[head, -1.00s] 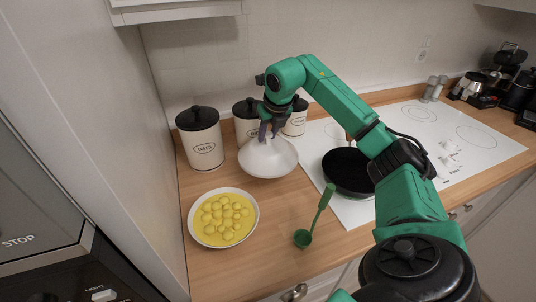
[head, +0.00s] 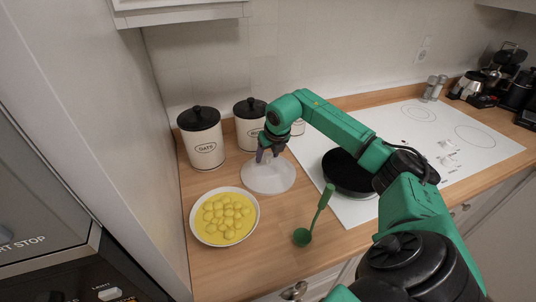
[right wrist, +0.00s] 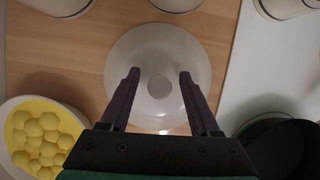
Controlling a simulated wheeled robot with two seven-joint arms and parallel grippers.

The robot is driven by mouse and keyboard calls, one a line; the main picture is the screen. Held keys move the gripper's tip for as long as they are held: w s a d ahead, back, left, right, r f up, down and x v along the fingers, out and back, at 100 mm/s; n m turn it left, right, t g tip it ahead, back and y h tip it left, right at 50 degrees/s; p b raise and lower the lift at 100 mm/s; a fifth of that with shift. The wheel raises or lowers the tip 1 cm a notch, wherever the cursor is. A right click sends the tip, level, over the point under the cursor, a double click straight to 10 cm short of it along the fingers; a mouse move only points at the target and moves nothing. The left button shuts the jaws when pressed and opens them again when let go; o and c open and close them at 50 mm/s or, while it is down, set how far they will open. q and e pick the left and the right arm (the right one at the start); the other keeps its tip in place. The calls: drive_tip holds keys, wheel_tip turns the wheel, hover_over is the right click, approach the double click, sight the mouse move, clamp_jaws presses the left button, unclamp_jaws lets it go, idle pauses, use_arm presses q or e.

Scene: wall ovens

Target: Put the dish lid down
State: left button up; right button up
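The white round dish lid (head: 268,178) rests on the wooden counter, between the dish of yellow food and the cooktop. In the right wrist view the lid (right wrist: 160,50) lies below the fingers, with its round knob (right wrist: 160,87) between them and a gap on each side. My right gripper (head: 268,156) points down just over the lid's middle and is open; its two dark fingers (right wrist: 159,74) stand apart. The white dish (head: 191,222) with several yellow pieces sits uncovered at the front left of the lid. My left gripper is not in view.
Canisters, one labelled oats (head: 203,140), stand along the wall behind the lid. A black pan (head: 345,172) sits on the white cooktop to the right. A green ladle (head: 313,222) lies in front. Bare counter shows around the ladle.

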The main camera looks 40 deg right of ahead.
drive_tip(key=b+v, duration=0.2)
drive_tip(key=v, duration=1)
drive_tip(key=shift+r, duration=0.15)
